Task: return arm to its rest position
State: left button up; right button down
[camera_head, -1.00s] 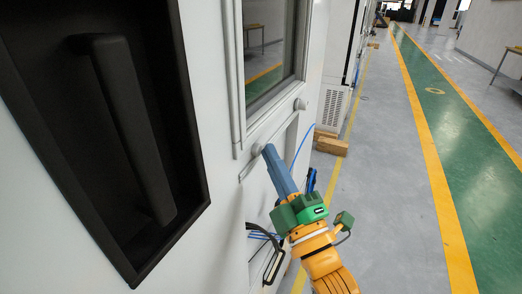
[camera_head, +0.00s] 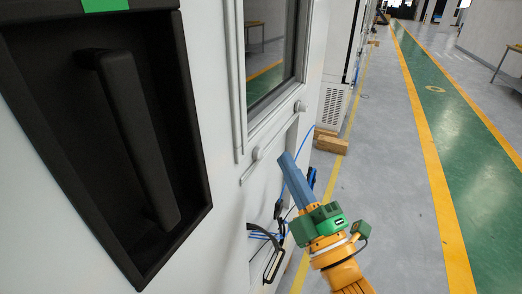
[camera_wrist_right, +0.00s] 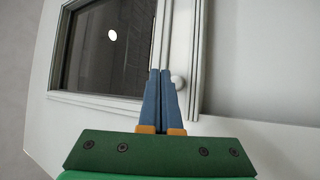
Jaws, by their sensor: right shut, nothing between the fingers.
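My right gripper (camera_head: 286,158) has blue fingers and a green body on an orange arm. It is shut and empty, in front of the white chamber wall (camera_head: 222,190), below the window. My left gripper is not in view.
A black recessed handle (camera_head: 140,135) fills the left of the head view. Blue and black cables (camera_head: 275,235) hang near my right gripper. A wooden block (camera_head: 330,144) lies on the floor behind. The grey floor (camera_head: 395,190) to the right is clear.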

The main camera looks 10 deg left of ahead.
jog(key=d, duration=0.1)
jog(key=s+d, duration=0.1)
jog(key=d, duration=0.1)
jog(key=shift+d, duration=0.1)
jog(key=w+d+f+m+g+h, duration=0.1)
jog(key=w+f+m+h, duration=0.1)
jog(key=f, duration=0.5)
jog(key=w+d+f+m+g+h, duration=0.1)
jog(key=w+f+m+h, duration=0.15)
jog(key=f, duration=0.35)
jog(key=s+d+f+m+g+h, duration=0.2)
jog(key=d+f+m+g, duration=0.1)
jog(key=f, duration=1)
jog(key=s+d+f+m+g+h, duration=0.2)
jog(key=d+f+m+g+h, duration=0.15)
jog(key=f, duration=0.95)
jog(key=s+d+f+m+g, duration=0.3)
jog(key=s+d+f+g, duration=0.1)
jog(key=s+f, duration=0.85)
jog(key=s+d+f+m+g, duration=0.1)
jog(key=s+f+g, duration=0.1)
jog(key=s, duration=0.5)
jog(key=s+d+f+m+g+h, duration=0.1)
jog(key=s+f+m+g, duration=0.1)
jog(key=s+f, duration=0.2)
jog(key=s+d+f+m+g+h, duration=0.1)
jog(key=s+f+g, duration=0.1)
jog(key=s, duration=0.9)
jog(key=shift+d+f, duration=0.4)
jog(key=shift+f, duration=0.05)
